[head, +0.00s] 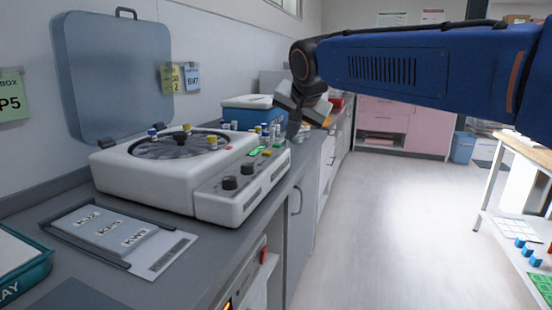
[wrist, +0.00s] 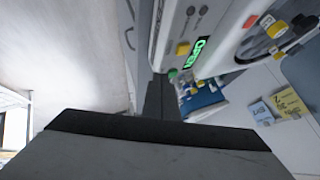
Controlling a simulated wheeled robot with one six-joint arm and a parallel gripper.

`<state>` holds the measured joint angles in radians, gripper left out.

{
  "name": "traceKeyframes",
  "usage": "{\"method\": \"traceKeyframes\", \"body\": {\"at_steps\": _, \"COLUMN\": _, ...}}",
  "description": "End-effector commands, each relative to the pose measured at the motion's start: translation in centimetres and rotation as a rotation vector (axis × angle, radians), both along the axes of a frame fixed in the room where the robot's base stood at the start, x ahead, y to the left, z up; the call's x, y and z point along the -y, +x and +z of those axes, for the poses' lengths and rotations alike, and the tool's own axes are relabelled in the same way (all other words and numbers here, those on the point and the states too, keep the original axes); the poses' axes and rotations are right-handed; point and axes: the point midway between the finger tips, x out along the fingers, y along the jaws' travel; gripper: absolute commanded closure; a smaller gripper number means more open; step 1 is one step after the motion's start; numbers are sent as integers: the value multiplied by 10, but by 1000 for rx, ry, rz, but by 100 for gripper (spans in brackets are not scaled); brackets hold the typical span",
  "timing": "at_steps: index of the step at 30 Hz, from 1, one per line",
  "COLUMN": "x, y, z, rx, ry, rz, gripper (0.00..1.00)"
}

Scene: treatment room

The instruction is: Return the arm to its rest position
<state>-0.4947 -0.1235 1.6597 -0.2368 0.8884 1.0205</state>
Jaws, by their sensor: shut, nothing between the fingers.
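My blue arm (head: 400,68) reaches in from the right in the head view, above the floor and the counter's front edge. My gripper (head: 293,132) hangs from its end, fingers down, just beyond the right end of the white centrifuge (head: 155,183). In the wrist view my gripper (wrist: 158,88) shows as dark fingers shut together, with nothing between them. The centrifuge's lid (head: 115,75) stands open, and several capped tubes sit in its rotor (head: 180,145). Its green display reads OPEN in the wrist view (wrist: 198,53).
A blue box with a white lid (head: 250,102) and several tubes stand behind the gripper on the counter (head: 60,200). A labelled card holder (head: 120,235) and a teal tray (head: 30,265) lie nearer. A shelved table (head: 525,150) stands at right; the floor between is clear.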

Motion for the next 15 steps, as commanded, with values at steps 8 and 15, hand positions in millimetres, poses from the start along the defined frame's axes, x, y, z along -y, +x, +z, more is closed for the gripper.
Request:
{"method": "traceKeyframes", "body": {"at_steps": 8, "x": 109, "y": -82, "z": -58, "rx": -67, "ry": -146, "rz": 65, "gripper": 100}}
{"method": "traceKeyframes", "body": {"at_steps": 15, "x": 179, "y": -163, "z": -119, "rx": -133, "ry": -251, "rz": 140, "gripper": 100}}
